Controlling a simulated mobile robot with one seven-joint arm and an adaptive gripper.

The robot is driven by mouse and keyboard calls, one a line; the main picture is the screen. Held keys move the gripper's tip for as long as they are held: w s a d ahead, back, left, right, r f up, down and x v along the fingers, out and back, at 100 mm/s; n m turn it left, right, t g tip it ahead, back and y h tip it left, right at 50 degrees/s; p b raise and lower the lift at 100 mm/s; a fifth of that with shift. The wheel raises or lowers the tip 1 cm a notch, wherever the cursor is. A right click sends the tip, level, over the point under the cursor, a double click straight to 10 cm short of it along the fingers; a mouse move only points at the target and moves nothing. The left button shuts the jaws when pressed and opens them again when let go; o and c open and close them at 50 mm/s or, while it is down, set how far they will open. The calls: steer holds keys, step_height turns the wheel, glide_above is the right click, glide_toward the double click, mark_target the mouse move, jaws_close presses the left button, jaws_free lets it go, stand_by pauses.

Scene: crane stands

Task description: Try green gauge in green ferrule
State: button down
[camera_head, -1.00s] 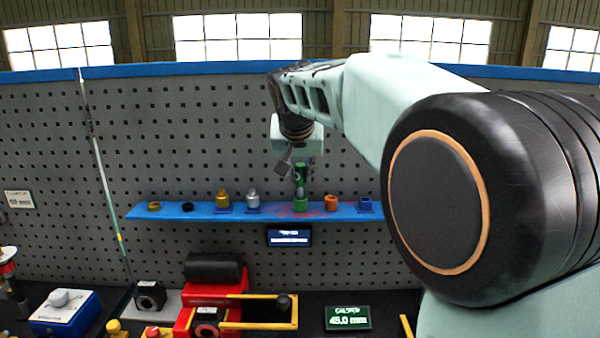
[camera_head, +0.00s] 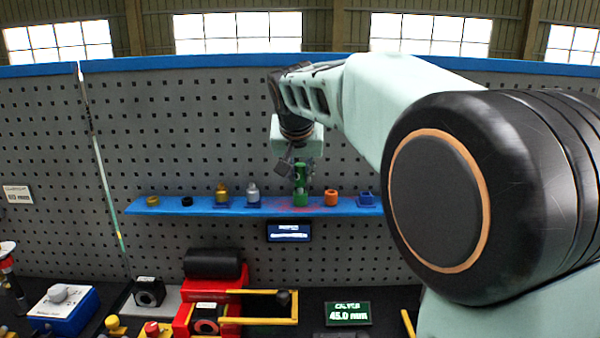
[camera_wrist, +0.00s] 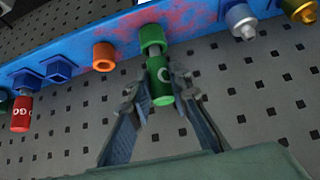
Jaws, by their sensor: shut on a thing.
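The green gauge (camera_head: 300,171) is upright in my gripper (camera_head: 298,166), above the green ferrule (camera_head: 300,200) on the blue shelf. In the wrist view, my gripper (camera_wrist: 162,88) has its two fingers around the green gauge (camera_wrist: 164,97). The gauge's grey pin end points at the green ferrule (camera_wrist: 152,36) and looks in line with it. The pin reaches the ferrule's mouth; I cannot tell how far inside it is.
The blue shelf (camera_head: 272,210) also bears an orange ferrule (camera_head: 331,197), a blue socket (camera_head: 366,198), silver (camera_head: 253,193) and gold (camera_head: 222,193) pieces. A red gauge (camera_wrist: 20,115) shows in the wrist view. A display (camera_head: 289,232) is below the shelf.

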stand_by(0.4)
steer(key=shift+r+p, duration=2.75)
steer(key=shift+r, duration=0.55)
